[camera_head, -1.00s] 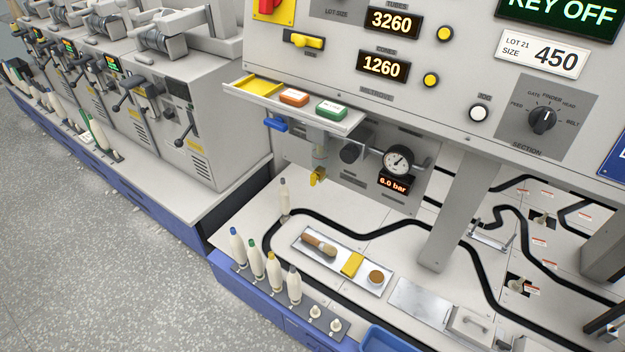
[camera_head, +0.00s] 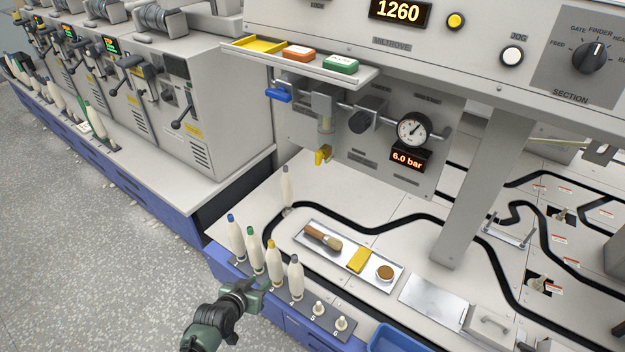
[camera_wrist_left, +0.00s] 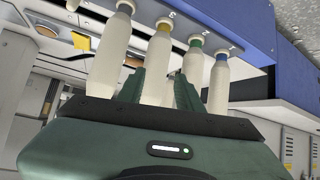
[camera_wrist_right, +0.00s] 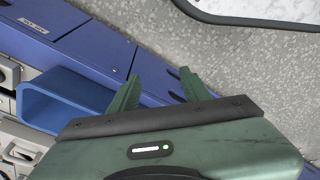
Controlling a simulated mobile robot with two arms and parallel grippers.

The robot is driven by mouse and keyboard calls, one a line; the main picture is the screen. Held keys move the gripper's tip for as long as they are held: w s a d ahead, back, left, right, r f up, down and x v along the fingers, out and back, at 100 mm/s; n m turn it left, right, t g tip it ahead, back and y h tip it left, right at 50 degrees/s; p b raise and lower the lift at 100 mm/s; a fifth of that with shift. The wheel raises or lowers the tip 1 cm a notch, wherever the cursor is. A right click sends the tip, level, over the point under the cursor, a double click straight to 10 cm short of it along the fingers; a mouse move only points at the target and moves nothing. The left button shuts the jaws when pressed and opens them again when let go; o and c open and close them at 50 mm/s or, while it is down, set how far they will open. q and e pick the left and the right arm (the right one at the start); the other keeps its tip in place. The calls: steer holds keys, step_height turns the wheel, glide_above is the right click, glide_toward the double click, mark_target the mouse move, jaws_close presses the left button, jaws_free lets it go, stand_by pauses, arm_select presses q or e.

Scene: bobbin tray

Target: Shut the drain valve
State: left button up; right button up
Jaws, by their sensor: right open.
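A small yellow valve (camera_head: 323,156) hangs under the clear bowl (camera_head: 325,122) of the air unit on the machine's front. Its exact handle angle is hard to read at this size. A blue handle (camera_head: 279,94) sits at the left end of the same pipe. My left gripper (camera_head: 252,290) is low at the front edge, by the row of bobbins and well below the valve. In the left wrist view its fingers (camera_wrist_left: 160,88) are apart, with bobbins beyond them. My right gripper (camera_wrist_right: 158,82) is open and empty, seen only in the right wrist view, over the front edge and floor.
Upright bobbins (camera_head: 254,250) stand in a rack close to my left gripper. A lone bobbin (camera_head: 286,185) stands below the valve. A metal tray (camera_head: 318,256) holds a brush, yellow block and round tin. A shelf (camera_head: 350,77) overhangs the air unit. A gauge (camera_head: 413,130) is to its right.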

arm_select(q)
steer(key=w+d+r+t+b, duration=0.1)
steer(key=w+r, duration=0.2)
steer(key=r, duration=0.1)
steer(key=w+d+r+m+t+h+b, duration=0.1)
steer(key=w+d+r, duration=0.1)
steer(key=w+r, duration=0.1)
steer(key=w+d+r+t+h+b, duration=0.1)
steer(key=w+r+b, duration=0.1)
steer(key=r, duration=0.4)
steer(key=shift+w+d, duration=0.3)
steer(key=shift+w, duration=0.5)
steer(key=w+d+r+m+t+h+b, duration=0.2)
steer(key=d+r+h+b, duration=0.15)
steer(key=r, duration=0.75)
steer(key=m+h+b, duration=0.1)
steer(key=h, duration=0.1)
glide_toward(316, 156)
steer(key=d, duration=0.1)
steer(key=shift+y, duration=0.25)
steer(key=b+x, duration=0.1)
steer(key=x, duration=0.6)
steer(key=shift+w+r, duration=0.1)
steer(key=shift+w, duration=0.3)
jaws_close()
arm_select(e)
step_height(316, 156, up, 14)
steer(key=w+t, duration=0.1)
